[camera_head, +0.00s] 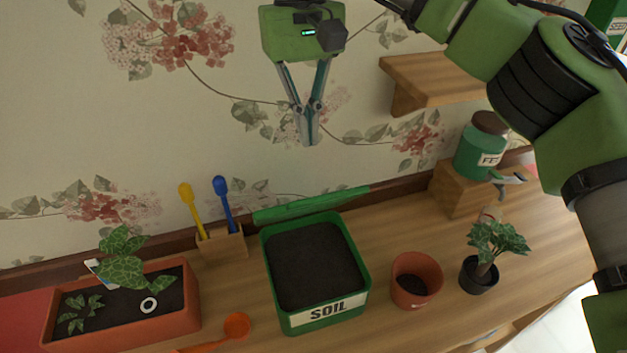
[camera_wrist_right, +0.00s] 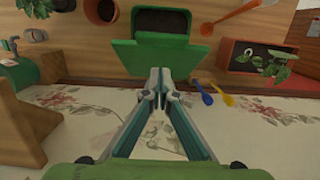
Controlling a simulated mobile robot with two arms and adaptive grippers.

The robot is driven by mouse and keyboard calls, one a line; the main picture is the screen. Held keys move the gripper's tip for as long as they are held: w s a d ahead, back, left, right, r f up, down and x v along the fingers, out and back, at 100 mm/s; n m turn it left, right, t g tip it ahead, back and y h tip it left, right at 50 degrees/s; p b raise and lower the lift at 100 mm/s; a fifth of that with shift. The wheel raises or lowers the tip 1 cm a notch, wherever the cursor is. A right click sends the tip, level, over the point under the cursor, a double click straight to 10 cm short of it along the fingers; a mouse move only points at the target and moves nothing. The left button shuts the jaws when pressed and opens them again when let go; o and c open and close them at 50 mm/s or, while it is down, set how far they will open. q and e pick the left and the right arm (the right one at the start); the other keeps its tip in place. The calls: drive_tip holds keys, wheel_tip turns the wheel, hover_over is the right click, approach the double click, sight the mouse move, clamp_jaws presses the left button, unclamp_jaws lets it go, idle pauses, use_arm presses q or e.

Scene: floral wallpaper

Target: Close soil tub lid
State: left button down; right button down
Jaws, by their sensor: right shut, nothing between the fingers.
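The green soil tub (camera_head: 367,290) stands on the wooden table, full of dark soil, with a "SOIL" label on its front. Its green lid (camera_head: 310,205) is open, raised at the tub's back edge by the wall. My right gripper (camera_head: 309,140) is shut and empty, high above and behind the tub, in front of the wallpaper. In the right wrist view the fingertips (camera_wrist_right: 161,88) appear in front of the lid (camera_wrist_right: 150,57), with the tub (camera_wrist_right: 160,7) beyond it. I cannot tell from this whether they touch the lid. My left gripper is not in view.
A holder (camera_head: 222,243) with yellow and blue tools stands left of the tub. A planter (camera_head: 180,318) and an orange scoop (camera_head: 236,326) are at the left front. A terracotta pot (camera_head: 417,270), potted plant (camera_head: 480,275), green jar (camera_head: 478,150) and wooden shelf (camera_head: 430,82) are at the right.

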sight(305, 207)
drive_tip(key=s+f, duration=0.1)
drive_tip(key=f, duration=0.1)
drive_tip(key=f+p, duration=0.1)
drive_tip(key=f, duration=0.1)
drive_tip(key=s+f+p, duration=0.1)
drive_tip(key=f, duration=0.1)
drive_tip(key=shift+s+d+f, duration=0.2)
drive_tip(key=shift+s+d, duration=0.1)
drive_tip(key=shift+s, duration=0.05)
drive_tip(key=shift+s+f, duration=0.15)
drive_tip(key=shift+f, duration=0.25)
